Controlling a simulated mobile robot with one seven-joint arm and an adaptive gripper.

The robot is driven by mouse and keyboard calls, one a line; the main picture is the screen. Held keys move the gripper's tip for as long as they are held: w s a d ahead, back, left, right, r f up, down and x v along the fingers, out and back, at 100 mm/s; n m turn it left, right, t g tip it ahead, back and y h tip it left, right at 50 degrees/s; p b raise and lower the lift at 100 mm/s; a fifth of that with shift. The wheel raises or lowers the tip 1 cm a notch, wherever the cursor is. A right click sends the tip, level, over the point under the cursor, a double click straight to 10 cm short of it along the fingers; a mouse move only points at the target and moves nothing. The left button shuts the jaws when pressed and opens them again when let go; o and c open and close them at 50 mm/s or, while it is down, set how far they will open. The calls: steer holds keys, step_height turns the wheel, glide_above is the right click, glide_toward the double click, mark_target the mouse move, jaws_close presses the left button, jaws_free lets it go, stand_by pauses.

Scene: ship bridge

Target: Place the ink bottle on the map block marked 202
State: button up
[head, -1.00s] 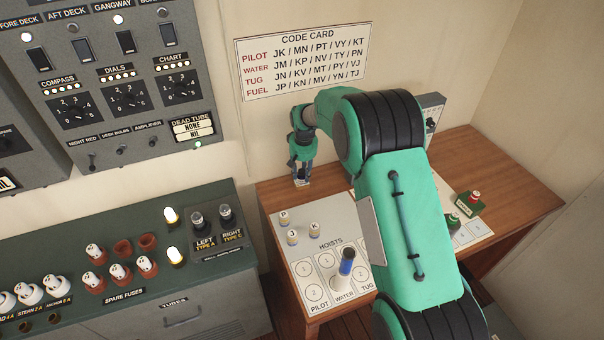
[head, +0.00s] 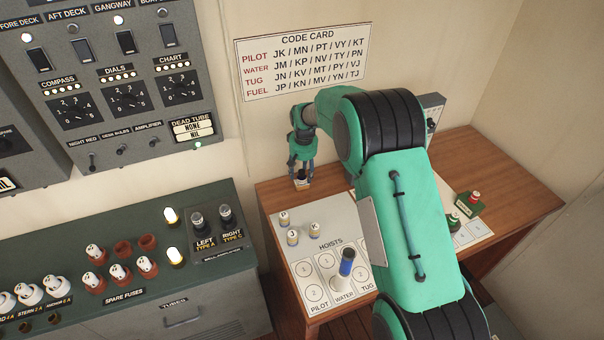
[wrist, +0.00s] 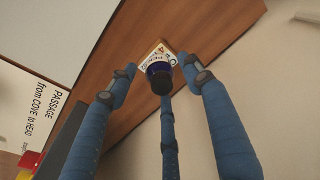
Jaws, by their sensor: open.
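The ink bottle (wrist: 160,75), dark blue with a black cap and a white label, stands at a wooden block (wrist: 163,48) with a pale marked face. Red and dark characters show there, but I cannot read a full number. In the head view the bottle and block are small and partly hidden at the fingertips, on the back left of the wooden desk. My gripper (head: 301,171) is open. Its fingers also show in the wrist view (wrist: 160,80), spread around the bottle with visible gaps. I cannot tell whether the bottle rests on the block.
The hoists sheet (head: 330,240) lies in front on the desk (head: 520,190), with small marked pegs and a blue-topped piece (head: 346,262). My arm covers the desk's middle. The wall with the code card (head: 300,65) is close behind.

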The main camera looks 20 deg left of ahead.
mark_target(303, 178)
step_height(303, 178, up, 12)
steer(key=s+p, duration=0.1)
steer(key=shift+d+f, duration=0.25)
steer(key=shift+d, duration=0.2)
stand_by(0.5)
stand_by(0.3)
